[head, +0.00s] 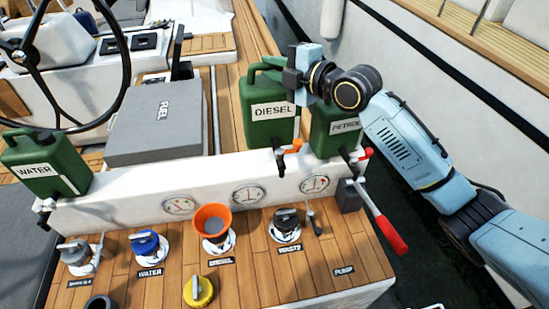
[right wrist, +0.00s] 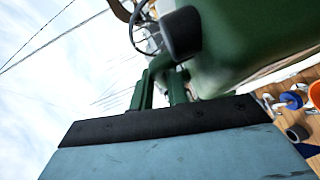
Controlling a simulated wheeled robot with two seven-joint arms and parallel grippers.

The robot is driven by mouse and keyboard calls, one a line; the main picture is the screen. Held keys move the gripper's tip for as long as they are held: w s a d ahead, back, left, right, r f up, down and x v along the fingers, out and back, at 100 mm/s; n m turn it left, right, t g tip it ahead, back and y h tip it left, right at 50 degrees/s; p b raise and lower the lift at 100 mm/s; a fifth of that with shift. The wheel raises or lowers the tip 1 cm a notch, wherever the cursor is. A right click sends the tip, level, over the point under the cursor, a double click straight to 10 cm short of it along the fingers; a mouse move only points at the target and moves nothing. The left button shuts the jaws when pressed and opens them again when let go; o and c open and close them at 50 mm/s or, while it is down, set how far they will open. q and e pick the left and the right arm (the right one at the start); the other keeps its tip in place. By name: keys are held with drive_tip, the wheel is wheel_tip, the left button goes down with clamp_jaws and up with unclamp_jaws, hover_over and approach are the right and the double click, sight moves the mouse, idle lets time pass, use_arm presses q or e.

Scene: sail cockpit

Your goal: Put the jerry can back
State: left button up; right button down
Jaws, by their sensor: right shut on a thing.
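The green DIESEL jerry can (head: 258,128) stands upright behind the white ledge, its white label facing me. My right gripper (head: 293,82) is at the upper right of this can, shut on its handle. In the right wrist view a green can body (right wrist: 250,40), its black cap (right wrist: 181,34) and the handle (right wrist: 158,78) show close to the gripper. The green PETROL can (head: 328,142) stands just to the right, its top partly hidden by my arm. The green WATER can (head: 60,180) stands at the left end of the ledge. My left gripper is not in view.
The white ledge (head: 120,207) carries several gauges. An orange funnel (head: 213,222) sits in the diesel filler, between a blue cap (head: 146,243) and a black cap. A yellow cap (head: 199,291) lies loose. A red-handled lever (head: 388,235) sticks out right. A grey fuel box (head: 155,120) stands left.

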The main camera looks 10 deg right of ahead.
sight(275, 98)
drive_tip(key=shift+w+d+r, duration=0.2)
drive_tip(key=shift+w+r, duration=0.25)
drive_tip(key=shift+w+d+r, duration=0.2)
drive_tip(key=shift+w+r, duration=0.2)
drive_tip(key=shift+w, duration=0.05)
drive_tip(key=shift+f, duration=5)
drive_tip(key=shift+s, duration=0.1)
drive_tip(key=shift+f, duration=0.2)
drive_tip(key=c, duration=1.7)
unclamp_jaws()
drive_tip(key=shift+f, duration=0.3)
drive_tip(key=o, duration=0.3)
drive_tip(key=shift+r, duration=0.15)
drive_tip(key=shift+o, duration=0.2)
drive_tip(key=shift+r, duration=0.1)
